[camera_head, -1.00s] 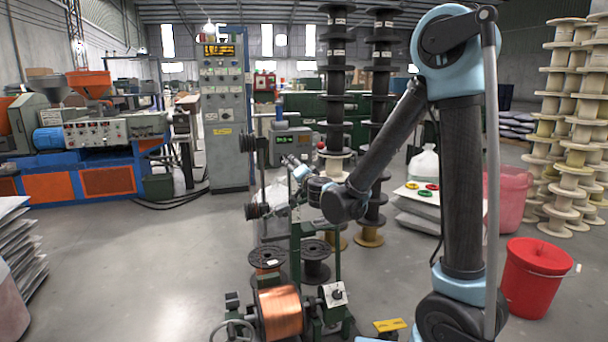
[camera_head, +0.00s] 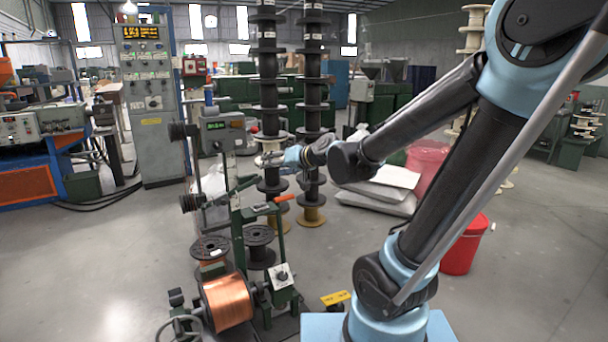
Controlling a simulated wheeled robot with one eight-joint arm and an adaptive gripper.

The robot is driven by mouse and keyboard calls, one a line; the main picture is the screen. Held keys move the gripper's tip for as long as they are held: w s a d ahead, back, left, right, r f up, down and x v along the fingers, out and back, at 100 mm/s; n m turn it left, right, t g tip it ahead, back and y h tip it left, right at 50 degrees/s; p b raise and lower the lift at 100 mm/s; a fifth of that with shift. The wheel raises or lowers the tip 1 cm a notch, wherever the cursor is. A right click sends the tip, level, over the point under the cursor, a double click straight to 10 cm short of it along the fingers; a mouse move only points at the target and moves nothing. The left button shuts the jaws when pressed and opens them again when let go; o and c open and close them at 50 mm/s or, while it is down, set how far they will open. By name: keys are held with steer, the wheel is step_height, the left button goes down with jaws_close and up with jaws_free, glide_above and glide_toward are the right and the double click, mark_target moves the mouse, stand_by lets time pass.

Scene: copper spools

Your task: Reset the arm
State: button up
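My arm stands at the right of the head view, its big black and blue links leaning up to the right and its forearm reaching down to the left. My gripper (camera_head: 270,160) is small at the far end of the forearm, in front of the tall column of black spools (camera_head: 268,85). Its fingers are too small and cluttered against the background to tell whether they are open. I see nothing clearly held. The copper spool (camera_head: 228,302) sits low on the green winding machine (camera_head: 240,235), below and left of my gripper, apart from it.
Two dark spools (camera_head: 258,247) stand behind the copper one. A control cabinet (camera_head: 152,100) is at the back left. A red bucket (camera_head: 463,250) and white sacks (camera_head: 375,195) lie behind my arm. Open floor shows at the lower left and right.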

steer(key=s+d+f+m+g+h, duration=0.1)
steer(key=s+d+f+g+h, duration=0.1)
steer(key=s+d+f, duration=0.3)
steer(key=s+d+f+m+g+h, duration=0.1)
steer(key=s+d+f+h, duration=0.3)
steer(key=s+d, duration=0.6)
steer(key=s+d+f+m+g+h, duration=0.1)
steer(key=s+d+f+g+h, duration=0.3)
steer(key=d, duration=0.9)
steer(key=s+f, duration=0.3)
steer(key=s, duration=0.1)
steer(key=shift+f, duration=0.35)
steer(key=shift+d, duration=0.1)
